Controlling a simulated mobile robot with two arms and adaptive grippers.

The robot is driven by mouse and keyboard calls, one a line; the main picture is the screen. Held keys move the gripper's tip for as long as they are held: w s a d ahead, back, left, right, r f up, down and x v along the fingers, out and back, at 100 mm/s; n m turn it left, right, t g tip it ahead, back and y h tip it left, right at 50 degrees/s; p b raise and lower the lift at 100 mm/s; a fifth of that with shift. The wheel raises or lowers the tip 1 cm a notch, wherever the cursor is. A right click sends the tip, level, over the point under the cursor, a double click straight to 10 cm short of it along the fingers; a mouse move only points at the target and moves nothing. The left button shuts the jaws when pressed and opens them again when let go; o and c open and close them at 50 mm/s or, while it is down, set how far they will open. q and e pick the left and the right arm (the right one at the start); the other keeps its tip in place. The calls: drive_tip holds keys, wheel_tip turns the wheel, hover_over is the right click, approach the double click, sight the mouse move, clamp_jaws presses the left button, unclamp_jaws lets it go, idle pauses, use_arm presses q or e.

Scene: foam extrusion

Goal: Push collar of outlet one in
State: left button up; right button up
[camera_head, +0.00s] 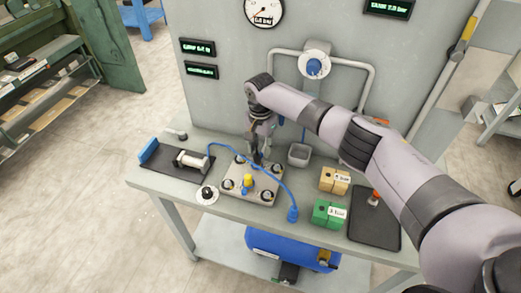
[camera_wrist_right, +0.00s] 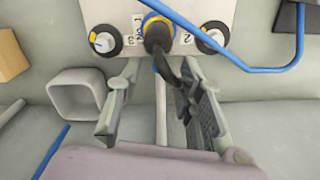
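A pale block with several round outlets (camera_head: 262,194) sits on the bench in the head view. In the wrist view its edge (camera_wrist_right: 185,8) carries the labels "1" and "2", with a fitting that has a blue and yellow collar (camera_wrist_right: 154,20) between them. My right gripper (camera_head: 257,160) is at the block's back edge. In the wrist view the fingers of my right gripper (camera_wrist_right: 160,68) are spread apart, just short of the fitting. A dark curved piece runs from the fitting to the right finger; I cannot tell what it is. My left gripper is not in view.
A blue hose (camera_head: 227,155) arches over the block to a blue connector (camera_head: 293,214). A grey cup (camera_head: 299,154), tan blocks (camera_head: 334,181), green blocks (camera_head: 329,214) and a dark mat (camera_head: 374,228) are to the right. A roller device (camera_head: 192,160) is at left.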

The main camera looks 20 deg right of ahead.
wheel_tip(320, 180, up, 10)
drive_tip(key=shift+r, duration=0.15)
idle(0.6)
